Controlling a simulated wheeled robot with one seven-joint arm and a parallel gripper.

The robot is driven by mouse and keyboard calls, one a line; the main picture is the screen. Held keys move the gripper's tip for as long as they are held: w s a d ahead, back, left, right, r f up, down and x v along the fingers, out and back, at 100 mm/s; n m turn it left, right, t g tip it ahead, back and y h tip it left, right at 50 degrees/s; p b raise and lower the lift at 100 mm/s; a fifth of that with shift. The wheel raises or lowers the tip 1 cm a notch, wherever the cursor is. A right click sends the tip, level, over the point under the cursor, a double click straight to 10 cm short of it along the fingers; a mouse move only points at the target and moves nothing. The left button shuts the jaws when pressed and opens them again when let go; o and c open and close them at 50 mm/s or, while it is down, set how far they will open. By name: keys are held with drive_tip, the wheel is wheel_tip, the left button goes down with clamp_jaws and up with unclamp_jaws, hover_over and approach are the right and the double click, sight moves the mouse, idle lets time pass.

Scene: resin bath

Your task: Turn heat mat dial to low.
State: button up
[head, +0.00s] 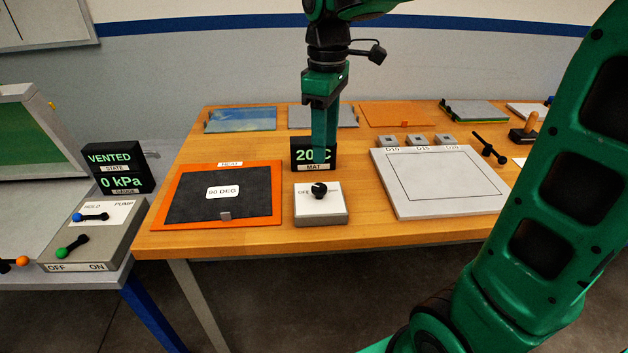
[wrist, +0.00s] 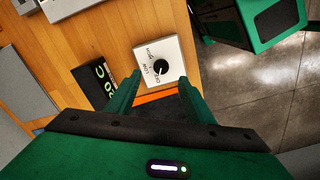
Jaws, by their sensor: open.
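The heat mat dial is a black knob (head: 319,190) on a small white-topped control box (head: 322,210) near the table's front edge. In the wrist view the knob (wrist: 160,67) lies ahead of my fingertips, with OFF, LOW and HIGH printed around it. Its pointer is too small to read with certainty. My gripper (head: 325,158) is open and empty, pointing down above and behind the box, apart from the knob. In the wrist view my two fingers (wrist: 160,82) are spread. The heat mat (head: 183,214), orange-edged with a dark pad, lies left of the box.
A black MAT display (head: 299,154) reading 20 C stands behind the box, partly hidden by my gripper. A grey framed plate (head: 447,205) lies to the right. A side table at left holds a pump switch box (head: 108,238) and a VENTED, 0 kPa display (head: 118,168).

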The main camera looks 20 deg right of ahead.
sight(319, 186)
drive_tip(key=shift+n, duration=0.3)
drive_tip(key=f, duration=0.7)
drive_tip(key=a+f, duration=0.1)
drive_tip(key=f, duration=0.2)
drive_tip(key=shift+w+f, duration=0.3)
drive_tip(key=c, duration=1)
